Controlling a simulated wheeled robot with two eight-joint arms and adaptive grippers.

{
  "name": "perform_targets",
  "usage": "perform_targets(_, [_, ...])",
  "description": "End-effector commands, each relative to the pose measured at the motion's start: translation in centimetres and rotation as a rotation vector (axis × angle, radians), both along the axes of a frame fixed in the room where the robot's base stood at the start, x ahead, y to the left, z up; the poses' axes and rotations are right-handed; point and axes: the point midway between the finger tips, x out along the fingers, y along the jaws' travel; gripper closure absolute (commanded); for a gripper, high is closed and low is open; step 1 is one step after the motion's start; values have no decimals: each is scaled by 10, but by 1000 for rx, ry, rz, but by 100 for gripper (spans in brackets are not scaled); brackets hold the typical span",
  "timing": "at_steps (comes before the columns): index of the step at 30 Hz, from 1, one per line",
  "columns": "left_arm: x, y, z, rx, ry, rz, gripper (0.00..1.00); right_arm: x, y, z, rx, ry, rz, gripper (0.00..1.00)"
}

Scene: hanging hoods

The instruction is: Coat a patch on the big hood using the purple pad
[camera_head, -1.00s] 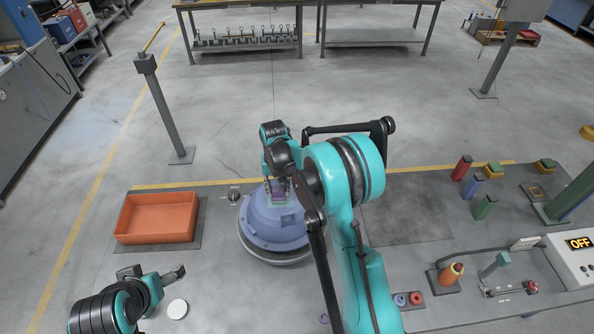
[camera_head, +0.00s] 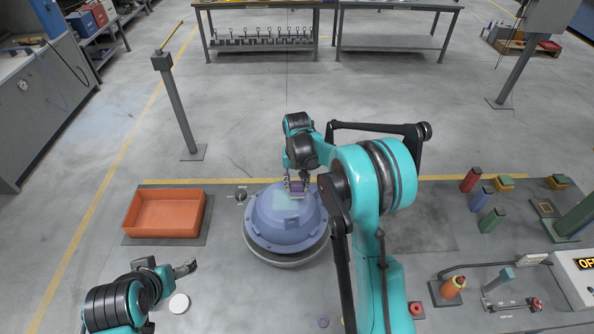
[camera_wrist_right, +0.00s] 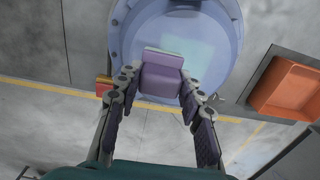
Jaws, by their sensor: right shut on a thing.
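The big hood (camera_head: 288,232) is a blue-violet dome with a flanged rim, standing on a round base in the middle of the head view. It also fills the top of the right wrist view (camera_wrist_right: 225,25). A pale teal patch (camera_wrist_right: 197,52) shows on its surface. My right gripper (camera_head: 297,181) is shut on the purple pad (camera_wrist_right: 160,78), which lies over the hood beside the pale patch; whether it touches the surface I cannot tell. My left gripper (camera_head: 186,268) is empty at the lower left, away from the hood; its finger gap is unclear.
An orange tray (camera_head: 167,214) stands left of the hood. Red, blue and green blocks (camera_head: 480,199) stand at the right. An orange bottle (camera_head: 453,287) and a lever fixture (camera_head: 505,279) are at the lower right. A white disc (camera_head: 179,303) lies near my left gripper.

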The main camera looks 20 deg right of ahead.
Motion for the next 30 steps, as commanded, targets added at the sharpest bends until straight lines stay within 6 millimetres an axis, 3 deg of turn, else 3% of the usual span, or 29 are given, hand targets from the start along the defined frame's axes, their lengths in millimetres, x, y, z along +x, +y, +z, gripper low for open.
perform_targets(12, [0,0,20,0,0,0,21,-1,-2,36,0,0,0,86])
perform_targets(30, [0,0,20,0,0,0,21,-2,-2,37,0,0,1,86])
